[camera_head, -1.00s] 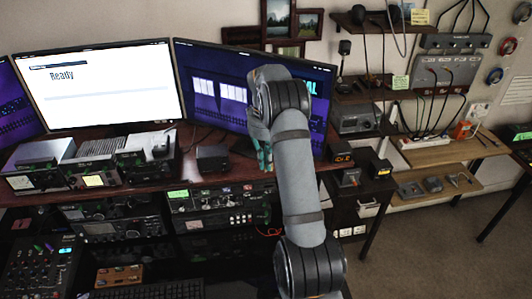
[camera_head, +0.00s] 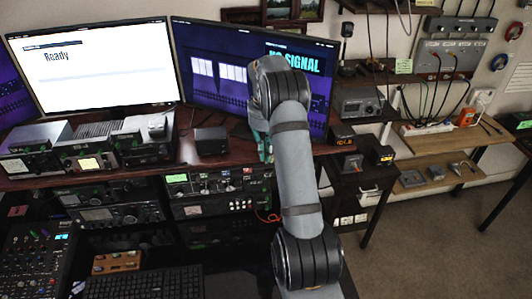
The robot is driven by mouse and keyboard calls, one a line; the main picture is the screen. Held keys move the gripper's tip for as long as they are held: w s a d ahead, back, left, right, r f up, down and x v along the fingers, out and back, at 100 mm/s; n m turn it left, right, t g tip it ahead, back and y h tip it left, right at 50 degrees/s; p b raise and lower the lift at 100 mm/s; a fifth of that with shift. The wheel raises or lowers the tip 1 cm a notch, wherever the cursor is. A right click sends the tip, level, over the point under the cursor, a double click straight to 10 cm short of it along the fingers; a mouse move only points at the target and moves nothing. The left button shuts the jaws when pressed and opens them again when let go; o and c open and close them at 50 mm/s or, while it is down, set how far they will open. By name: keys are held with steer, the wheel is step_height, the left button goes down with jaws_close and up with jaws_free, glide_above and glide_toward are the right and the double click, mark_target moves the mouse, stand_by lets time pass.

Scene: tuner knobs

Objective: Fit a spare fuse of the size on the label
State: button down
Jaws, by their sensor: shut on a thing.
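My gripper (camera_head: 265,155) is in front of the lower edge of the right monitor, above the desk's right part. It is mostly hidden behind my own arm; only teal finger parts show. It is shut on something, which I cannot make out. No fuse can be told apart at this size. A small wooden block (camera_head: 117,262) with several small coloured pieces lies in front of the radios. A yellow label (camera_head: 89,163) is on a desk unit and a green label (camera_head: 177,178) is on the radio below the desk; their text is too small to read.
The left monitor (camera_head: 95,70) reads "Ready"; the right one (camera_head: 205,75) reads "NO SIGNAL". A mixer (camera_head: 35,250) and keyboard (camera_head: 145,284) are at the front left. Shelves on the right hold a power strip (camera_head: 425,128) and small boxes. Open floor is at the lower right.

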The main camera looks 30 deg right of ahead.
steer(key=shift+f+b, duration=0.55)
steer(key=shift+f, duration=0.4)
steer(key=shift+f+b, duration=1.25)
steer(key=shift+b, duration=0.4)
stand_by(1.0)
steer(key=c, duration=1.8)
jaws_free()
step_height(320, 180, up, 12)
steer(key=shift+a+r, duration=0.1)
steer(key=shift+a, duration=0.05)
